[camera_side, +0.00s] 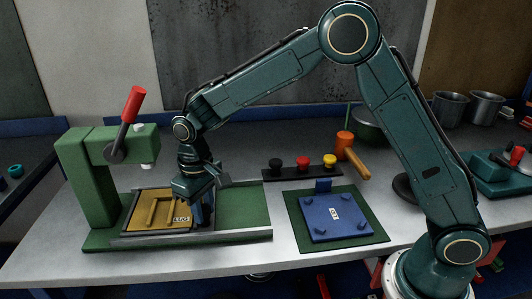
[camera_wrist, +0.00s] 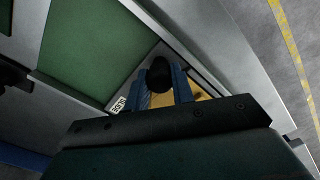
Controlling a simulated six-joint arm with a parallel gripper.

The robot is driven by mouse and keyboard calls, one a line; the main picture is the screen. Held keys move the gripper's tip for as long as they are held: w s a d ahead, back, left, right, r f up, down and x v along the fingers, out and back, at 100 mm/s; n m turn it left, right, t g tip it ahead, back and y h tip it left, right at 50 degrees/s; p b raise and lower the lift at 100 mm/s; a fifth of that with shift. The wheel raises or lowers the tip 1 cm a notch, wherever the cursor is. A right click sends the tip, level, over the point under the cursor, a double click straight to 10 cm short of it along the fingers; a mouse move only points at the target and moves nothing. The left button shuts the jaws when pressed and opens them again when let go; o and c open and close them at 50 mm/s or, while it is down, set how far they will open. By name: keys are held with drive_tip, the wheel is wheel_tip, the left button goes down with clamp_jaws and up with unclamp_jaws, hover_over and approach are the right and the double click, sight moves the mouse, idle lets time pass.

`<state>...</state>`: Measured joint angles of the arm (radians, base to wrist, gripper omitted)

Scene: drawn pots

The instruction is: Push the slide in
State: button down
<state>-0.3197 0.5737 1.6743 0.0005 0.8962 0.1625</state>
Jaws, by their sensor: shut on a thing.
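The slide is a yellow plate (camera_side: 150,217) with a raised bar and a small label. It lies between grey rails on the green base of a press (camera_side: 92,185), at the left end under the press head. My gripper (camera_side: 203,217) points down at the slide's right end. In the wrist view my blue fingers (camera_wrist: 162,88) are shut on a round black knob (camera_wrist: 160,72). The slide's yellow surface (camera_wrist: 205,92) shows partly behind them; the rest is hidden by my gripper. The knob is hidden in the side view.
The press has a raised red-handled lever (camera_side: 133,103). The green track bed (camera_side: 245,205) right of my gripper is clear. A blue plate (camera_side: 340,220) lies on a green mat (camera_side: 375,228) further right. Behind are a strip of coloured knobs (camera_side: 303,166) and an orange mallet (camera_side: 345,142).

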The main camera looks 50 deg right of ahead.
drive_tip(key=shift+w+a+r, duration=0.1)
drive_tip(key=shift+w+a, duration=0.5)
drive_tip(key=shift+a, duration=0.1)
drive_tip(key=c, duration=1.2)
unclamp_jaws()
drive_tip(key=shift+d, duration=0.1)
wheel_tip(320, 180, up, 14)
drive_tip(key=shift+f, duration=0.1)
